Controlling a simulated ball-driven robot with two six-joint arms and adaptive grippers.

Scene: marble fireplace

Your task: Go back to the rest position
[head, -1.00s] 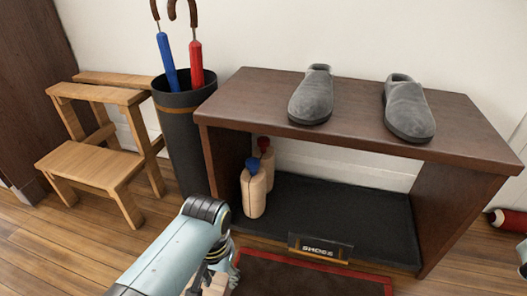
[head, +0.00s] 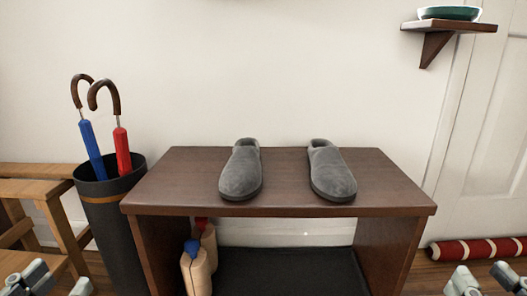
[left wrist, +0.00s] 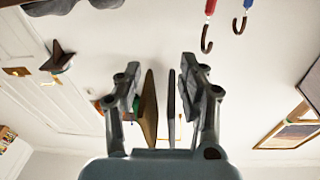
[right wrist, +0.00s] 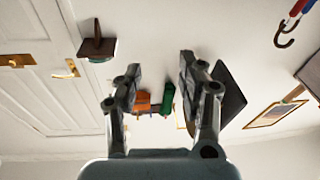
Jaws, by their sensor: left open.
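My left gripper (head: 57,281) shows at the bottom left corner of the head view, its fingers apart and nothing between them. In the left wrist view its two fingers (left wrist: 160,85) stand apart and empty, with the wall behind. My right gripper (head: 484,278) shows at the bottom right corner of the head view. Its fingers are also apart and empty in the right wrist view (right wrist: 160,82). Both grippers are clear of the bench (head: 285,180). Two grey slippers, left (head: 240,172) and right (head: 331,172), rest on the bench top.
A dark umbrella stand (head: 112,225) holds a blue umbrella (head: 91,150) and a red umbrella (head: 122,150). A wooden step stool (head: 38,190) is at left. Wooden shoe trees (head: 198,268) stand inside the bench. A rolled red rug (head: 480,249) lies at right, below a wall shelf (head: 450,27).

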